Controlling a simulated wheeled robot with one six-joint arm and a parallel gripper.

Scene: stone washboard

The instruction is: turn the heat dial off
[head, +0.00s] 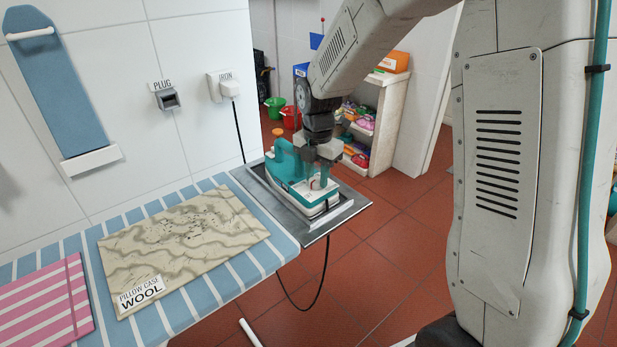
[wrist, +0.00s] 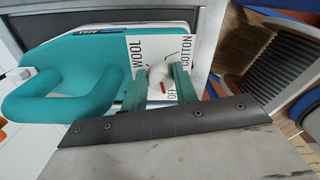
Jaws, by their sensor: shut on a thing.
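The teal and white iron (head: 283,163) rests on the grey metal plate (head: 348,209) at the end of the ironing board. In the wrist view its teal handle (wrist: 50,97) is at the left. The pale round heat dial (wrist: 158,74) sits on a white panel marked WOOL, COTTON and OFF. A small red mark on the dial shows near the OFF lettering. My gripper (wrist: 159,80) has a teal finger on each side of the dial and is shut on it. In the head view my gripper (head: 322,172) is over the iron's near end and hides the dial.
A patterned pillow case (head: 190,238) labelled WOOL lies on the blue striped board (head: 240,277). The iron's plug sits in the wall socket (head: 222,87), with a black cord (head: 238,130) hanging down. Shelves (head: 385,125) stand behind. The red tiled floor (head: 400,240) is open to the right.

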